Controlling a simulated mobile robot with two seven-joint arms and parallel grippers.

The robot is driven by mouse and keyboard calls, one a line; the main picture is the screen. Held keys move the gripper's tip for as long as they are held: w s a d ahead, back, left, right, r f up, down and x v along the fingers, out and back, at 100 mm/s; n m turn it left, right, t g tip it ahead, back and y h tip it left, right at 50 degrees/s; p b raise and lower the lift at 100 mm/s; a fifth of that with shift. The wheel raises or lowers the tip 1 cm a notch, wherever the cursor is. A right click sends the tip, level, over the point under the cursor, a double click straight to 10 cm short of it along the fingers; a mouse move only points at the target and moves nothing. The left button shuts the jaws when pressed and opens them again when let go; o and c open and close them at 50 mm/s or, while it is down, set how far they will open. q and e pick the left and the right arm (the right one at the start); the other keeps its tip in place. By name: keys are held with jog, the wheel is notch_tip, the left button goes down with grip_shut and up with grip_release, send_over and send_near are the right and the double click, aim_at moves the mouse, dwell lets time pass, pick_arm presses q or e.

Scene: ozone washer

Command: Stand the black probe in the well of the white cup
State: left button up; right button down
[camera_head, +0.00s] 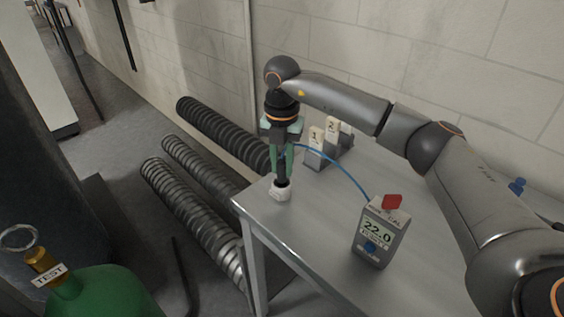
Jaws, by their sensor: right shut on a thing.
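A blue cable (339,165) runs from the gripper area to a grey meter (373,232) that reads 22.0. My left gripper is not in view.
The table (310,220) is clear between the cup and the meter. Ribbed hoses (190,210) lie on the floor at left. A green cylinder (105,292) tagged TEST is at the lower left.

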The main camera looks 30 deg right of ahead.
jog(key=shift+f, duration=0.15)
jog(key=c, duration=0.7)
grip_release()
notch_tip(320, 180, up, 12)
dwell(0.4)
